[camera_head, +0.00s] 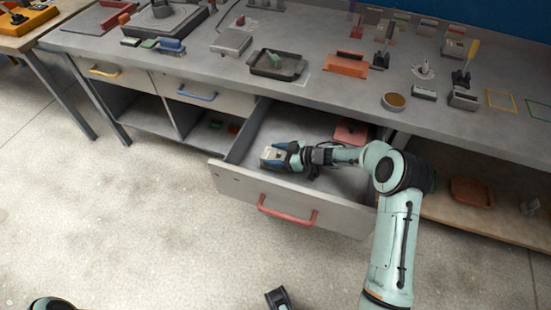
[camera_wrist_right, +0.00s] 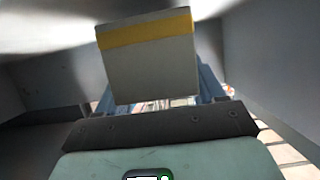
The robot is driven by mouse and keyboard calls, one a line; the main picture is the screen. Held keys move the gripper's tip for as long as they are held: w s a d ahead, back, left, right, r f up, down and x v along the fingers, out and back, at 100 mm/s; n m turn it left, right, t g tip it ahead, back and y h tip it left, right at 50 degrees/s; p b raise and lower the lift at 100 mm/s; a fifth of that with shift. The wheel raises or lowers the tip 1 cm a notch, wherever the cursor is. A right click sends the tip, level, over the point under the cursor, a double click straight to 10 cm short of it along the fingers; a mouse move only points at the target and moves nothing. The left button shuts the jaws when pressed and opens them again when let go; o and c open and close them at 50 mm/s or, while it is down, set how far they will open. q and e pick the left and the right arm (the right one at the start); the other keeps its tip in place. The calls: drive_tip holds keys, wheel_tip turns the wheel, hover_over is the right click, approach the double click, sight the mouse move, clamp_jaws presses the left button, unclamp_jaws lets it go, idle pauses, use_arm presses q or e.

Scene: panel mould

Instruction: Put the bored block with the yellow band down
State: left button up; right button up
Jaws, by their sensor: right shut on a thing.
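The bored block with the yellow band shows large in the right wrist view (camera_wrist_right: 150,70), a pale grey block with a yellow strip along its upper part. My right gripper (camera_head: 277,156) has blue fingers and is shut on this block (camera_head: 271,154). It holds the block inside the open drawer (camera_head: 262,195), near its left side. The block's bore is not visible, and I cannot tell whether the block touches the drawer floor. A dark part at the bottom edge (camera_head: 278,298) seems to be my left gripper; its jaws cannot be made out.
The open drawer has a red handle (camera_head: 287,211), and a reddish piece (camera_head: 350,132) lies at its back right. The bench top (camera_head: 330,95) above carries a dark tray (camera_head: 277,65), an orange holder (camera_head: 345,60) and several small tools. The drawer floor right of the block is partly covered by my arm.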

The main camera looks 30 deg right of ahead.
drive_tip(key=shift+f, duration=0.7)
drive_tip(key=shift+f, duration=0.1)
drive_tip(key=o, duration=1.3)
drive_tip(key=shift+f, duration=0.1)
drive_tip(key=shift+c, duration=0.2)
drive_tip(key=p+v, duration=0.1)
drive_tip(key=v, duration=1.1)
drive_tip(key=shift+r+p, duration=0.25)
drive_tip(key=shift+p, duration=0.05)
drive_tip(key=shift+a, duration=0.1)
